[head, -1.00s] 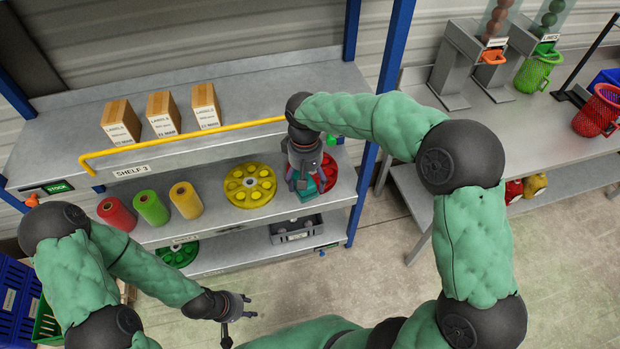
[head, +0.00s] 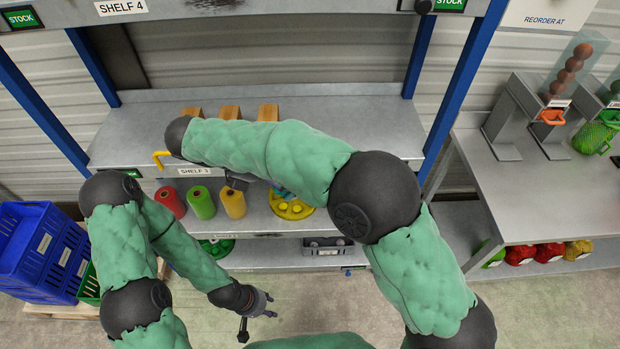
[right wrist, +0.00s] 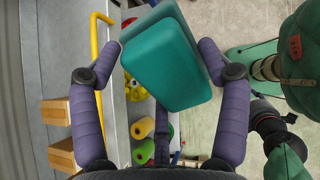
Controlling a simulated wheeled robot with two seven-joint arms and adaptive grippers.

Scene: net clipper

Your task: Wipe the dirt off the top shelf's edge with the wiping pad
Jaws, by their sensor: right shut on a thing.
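In the head view my right arm hides most of this gripper and pad, in front of the shelf 3 level. The top shelf (head: 300,8), labelled SHELF 4, crosses the top of the head view. A dark smudge of dirt (head: 215,4) shows on its front edge, partly cut off by the frame. My left gripper (head: 258,306) is open and empty, low in front of the rack.
Shelf 3 (head: 130,130) has boxes (head: 268,112) and a yellow rail (head: 160,158). Spools (head: 201,202) and a yellow wheel (head: 296,210) stand below. Blue crates (head: 30,245) are at left. A side table (head: 510,200) with dispensers is at right.

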